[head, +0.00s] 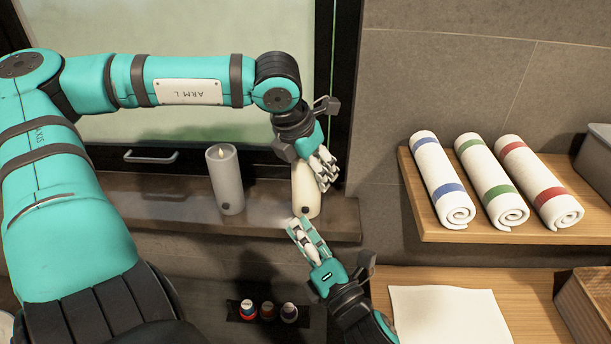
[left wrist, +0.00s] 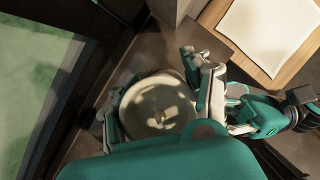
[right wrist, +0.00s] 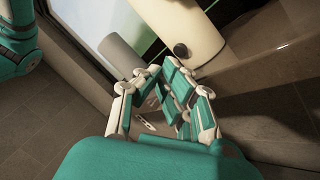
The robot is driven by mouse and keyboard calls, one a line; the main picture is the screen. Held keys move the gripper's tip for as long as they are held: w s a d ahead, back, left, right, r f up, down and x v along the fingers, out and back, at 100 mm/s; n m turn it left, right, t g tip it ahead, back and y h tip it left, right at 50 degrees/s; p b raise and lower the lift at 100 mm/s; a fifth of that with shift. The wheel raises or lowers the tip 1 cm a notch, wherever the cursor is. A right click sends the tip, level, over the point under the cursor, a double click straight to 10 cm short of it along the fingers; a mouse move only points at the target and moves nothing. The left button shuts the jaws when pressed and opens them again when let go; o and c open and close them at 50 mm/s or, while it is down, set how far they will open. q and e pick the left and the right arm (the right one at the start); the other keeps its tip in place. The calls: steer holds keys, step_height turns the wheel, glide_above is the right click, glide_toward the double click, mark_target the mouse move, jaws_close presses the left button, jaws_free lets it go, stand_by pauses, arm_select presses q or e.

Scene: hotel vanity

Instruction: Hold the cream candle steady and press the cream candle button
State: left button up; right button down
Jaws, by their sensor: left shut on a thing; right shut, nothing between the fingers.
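The cream candle (head: 306,199) stands upright on the dark ledge below the window. My left gripper (head: 322,170) is shut on it from above; in the left wrist view the fingers lie on both sides of the candle's round top (left wrist: 157,104). The candle's dark round button (head: 306,211) is low on its front; it also shows in the right wrist view (right wrist: 181,50). My right gripper (head: 298,228) is shut and empty, its fingertips just below and left of the button. In the right wrist view a gap shows between fingertips (right wrist: 162,72) and button.
A grey candle (head: 226,180) with its own dark button stands left on the same ledge (head: 160,200). Several small bottles (head: 268,311) stand below. Rolled towels (head: 486,182) lie on the right shelf (head: 450,231), above a white cloth (head: 447,314).

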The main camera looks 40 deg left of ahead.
steer(key=shift+w+a, duration=0.1)
steer(key=shift+w, duration=0.05)
steer(key=shift+w+a, duration=0.15)
steer(key=shift+w, duration=0.05)
steer(key=shift+w+a, duration=0.25)
stand_by(1.0)
steer(key=shift+d, duration=0.1)
steer(key=shift+s+d, duration=0.4)
steer(key=shift+s, duration=0.15)
steer(key=s+d, duration=0.1)
steer(key=s, duration=0.1)
steer(key=s+d, duration=0.2)
steer(key=shift+d, duration=0.1)
stand_by(0.3)
